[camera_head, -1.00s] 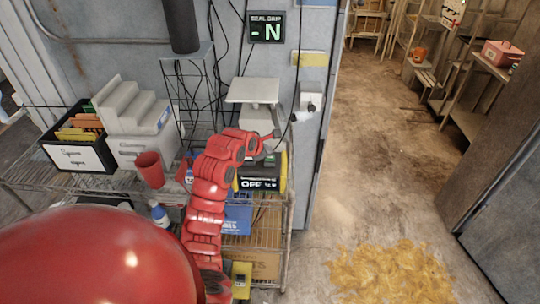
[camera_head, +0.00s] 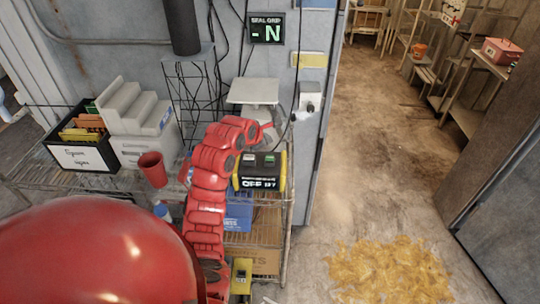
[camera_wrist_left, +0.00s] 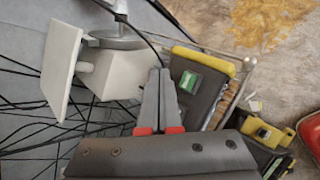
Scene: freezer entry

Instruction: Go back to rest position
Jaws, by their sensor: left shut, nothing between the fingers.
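My left arm, red and segmented, rises in the middle of the head view and bends right at the top. My left gripper (camera_wrist_left: 159,100) is shut and empty in the left wrist view, its two grey fingers together with red at their bases. In the head view it is mostly hidden behind the wrist. It is close to the white scale (camera_head: 253,92), which also shows at the left of the wrist view (camera_wrist_left: 110,72). I cannot tell whether they touch. My right gripper is not in view.
Open floor lies right, with a yellowish spill (camera_head: 388,272).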

